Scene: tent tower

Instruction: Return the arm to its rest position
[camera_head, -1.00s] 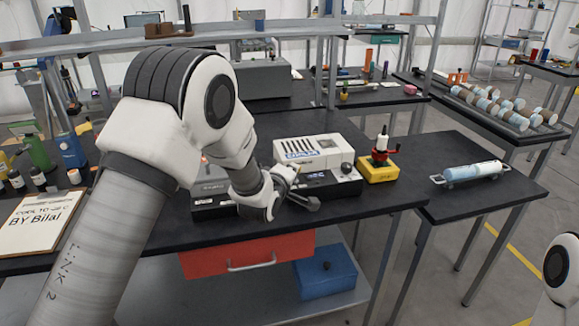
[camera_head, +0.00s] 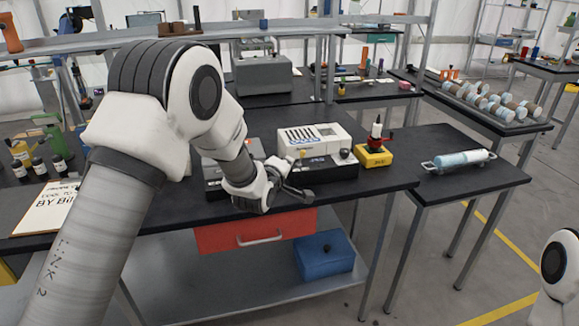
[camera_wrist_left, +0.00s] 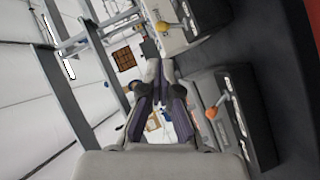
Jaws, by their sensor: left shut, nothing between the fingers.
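My left arm comes in from the left in the head view and bends down over the black workbench (camera_head: 330,200). My left gripper (camera_head: 304,194) is shut and empty, just in front of the black-and-white instrument (camera_head: 322,138). In the left wrist view the fingers of the left gripper (camera_wrist_left: 160,78) are together with nothing between them, and an orange-tipped lever (camera_wrist_left: 212,112) on a machine shows to their right. Part of my right arm shows at the lower right edge of the head view; its gripper is out of view.
A yellow device (camera_head: 373,157) with a red and black top stands right of the instrument. A light blue cylinder (camera_head: 460,159) lies on the right-hand table. Bottles (camera_head: 38,165) and a clipboard (camera_head: 45,212) sit at left. A red drawer (camera_head: 255,232) hangs below the bench.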

